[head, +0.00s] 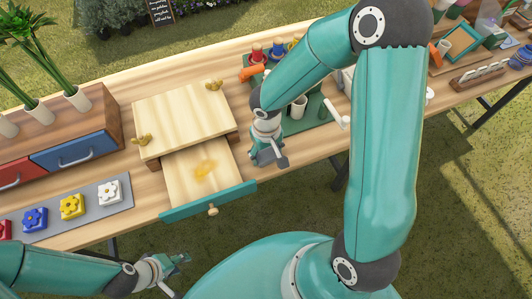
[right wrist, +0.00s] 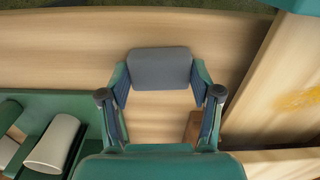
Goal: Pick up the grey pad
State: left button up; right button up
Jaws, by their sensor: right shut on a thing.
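The grey pad (right wrist: 160,68) is a rounded rectangular block. In the right wrist view it sits between the two fingertips of my right gripper (right wrist: 160,82), which touch its left and right sides. In the head view my right gripper (head: 269,157) points down just right of the open drawer. The pad is hard to make out there among the fingers. I cannot tell whether the pad is clear of the table. My left gripper (head: 179,274) is at the bottom left, in front of the table, with its fingers apart and nothing visible between them.
The wooden box (head: 185,112) has its teal-fronted drawer (head: 235,197) pulled out, with a yellow patch inside. A green tray (head: 312,113) with cups is to the right. A grey strip (head: 95,197) with flower blocks lies left, before a planter with red and blue drawers (head: 75,152).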

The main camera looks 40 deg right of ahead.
aim_at(266, 155)
notch_tip(266, 155, up, 20)
dwell(0.5)
